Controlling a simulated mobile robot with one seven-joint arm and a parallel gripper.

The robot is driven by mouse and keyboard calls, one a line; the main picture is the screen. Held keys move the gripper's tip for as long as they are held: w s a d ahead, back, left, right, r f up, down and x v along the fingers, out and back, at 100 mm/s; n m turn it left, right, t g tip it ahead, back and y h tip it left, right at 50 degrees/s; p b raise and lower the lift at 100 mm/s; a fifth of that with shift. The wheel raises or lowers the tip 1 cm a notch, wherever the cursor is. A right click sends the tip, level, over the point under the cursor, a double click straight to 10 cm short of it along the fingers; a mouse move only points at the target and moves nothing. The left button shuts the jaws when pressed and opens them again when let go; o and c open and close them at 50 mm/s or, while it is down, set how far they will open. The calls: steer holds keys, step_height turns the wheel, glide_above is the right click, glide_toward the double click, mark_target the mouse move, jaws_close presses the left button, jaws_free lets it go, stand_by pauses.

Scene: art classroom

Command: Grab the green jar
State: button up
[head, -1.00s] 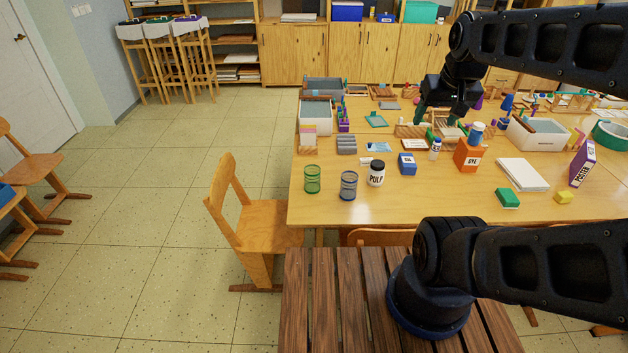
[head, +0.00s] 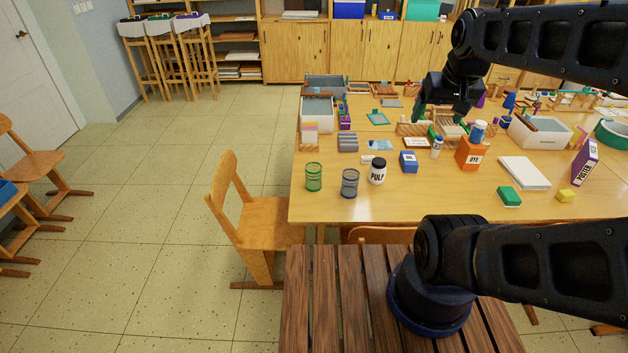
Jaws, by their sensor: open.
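A green, see-through, mesh-like round container (head: 314,177) stands upright near the front left corner of the table; it is the only green jar-like thing I can make out. A similar dark blue-grey one (head: 350,183) stands just right of it, apart from it. My gripper (head: 440,120) is over the back middle part of the table, pointing down, well behind and to the right of the green container. It is open, and I see nothing held. Its fingertips are small and partly lost among the objects behind.
A white PULP jar (head: 377,171), a blue box (head: 409,162) and an orange dye box (head: 469,154) stand right of the containers. Trays and wooden racks crowd the table's back. A wooden chair (head: 238,215) stands at the left edge. The table front between containers and green block (head: 508,196) is clear.

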steer(key=shift+w, duration=0.1)
steer(key=w+a+f+n+g+h, duration=0.4)
steer(key=w+f+n+g, duration=0.15)
steer(key=w, duration=0.55)
steer(key=n+t+h, duration=0.5)
steer(key=n+h, duration=0.5)
steer(key=n, duration=0.3)
glide_toward(320, 165)
steer(key=s+d+r, duration=0.4)
steer(key=d+r, duration=0.5)
steer(key=d, duration=0.2)
steer(key=a+f+n+t, duration=0.2)
steer(key=a+f, duration=0.1)
steer(key=f, duration=0.1)
steer(key=a+f+n+t, duration=0.3)
steer(key=a+f, duration=0.1)
steer(key=a+f+n+t, duration=0.2)
steer(key=a+f, duration=0.2)
steer(key=shift+s+f, duration=0.2)
steer(key=shift+s, duration=0.2)
steer(key=shift+w+x, duration=0.25)
steer(key=shift+x, duration=5.1)
steer(key=shift+a, duration=0.2)
steer(key=c, duration=1.3)
steer(key=shift+r, duration=0.1)
